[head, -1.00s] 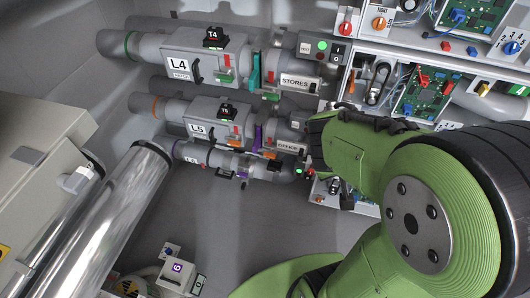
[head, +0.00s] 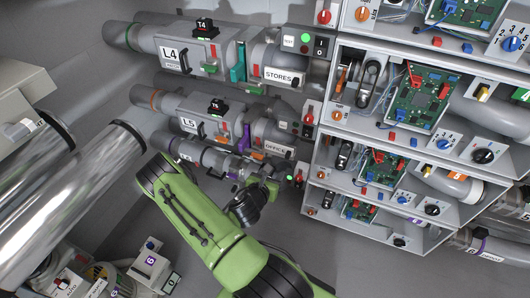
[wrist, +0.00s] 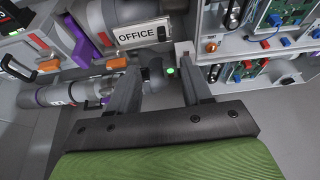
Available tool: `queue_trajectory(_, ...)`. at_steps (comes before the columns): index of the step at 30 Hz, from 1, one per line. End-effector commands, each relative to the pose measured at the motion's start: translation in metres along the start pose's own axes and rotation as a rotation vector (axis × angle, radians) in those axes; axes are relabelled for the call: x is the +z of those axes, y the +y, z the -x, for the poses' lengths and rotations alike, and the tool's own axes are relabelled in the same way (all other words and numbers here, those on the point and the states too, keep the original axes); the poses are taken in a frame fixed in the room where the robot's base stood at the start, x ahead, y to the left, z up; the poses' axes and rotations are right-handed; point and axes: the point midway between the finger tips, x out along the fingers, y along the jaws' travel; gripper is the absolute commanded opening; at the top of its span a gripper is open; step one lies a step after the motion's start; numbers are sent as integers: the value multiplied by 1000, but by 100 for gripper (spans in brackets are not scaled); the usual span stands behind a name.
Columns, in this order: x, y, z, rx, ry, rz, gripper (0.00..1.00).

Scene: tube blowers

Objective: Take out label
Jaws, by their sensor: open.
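Several labels show on the stacked tube blowers. In the head view, a STORES label (head: 281,76) is on the top tube and an OFFICE label (head: 278,149) is on the middle one. White L4 (head: 170,54) and L5 (head: 189,124) plates are on the housings. The OFFICE label (wrist: 140,36) is large and clear in the wrist view, beyond my fingers. My gripper (wrist: 158,82) is open and empty, with a dark fitting and a green light (wrist: 170,71) seen beyond its fingers. In the head view, my gripper (head: 275,188) is at the lowest tube's right end, which it partly hides.
Open shelves (head: 326,126) with circuit boards, knobs and switches stand close on the right. Shiny metal pipes (head: 85,185) run at the left. A small box marked G (head: 150,262) is at the lower left. Grey floor is clear at the lower right.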

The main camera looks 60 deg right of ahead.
Motion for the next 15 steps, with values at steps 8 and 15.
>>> queue_trajectory(8, 3, -2, -60, -5, -7, -23, 49)
queue_trajectory(15, 2, -1, -99, -3, -5, -17, 49)
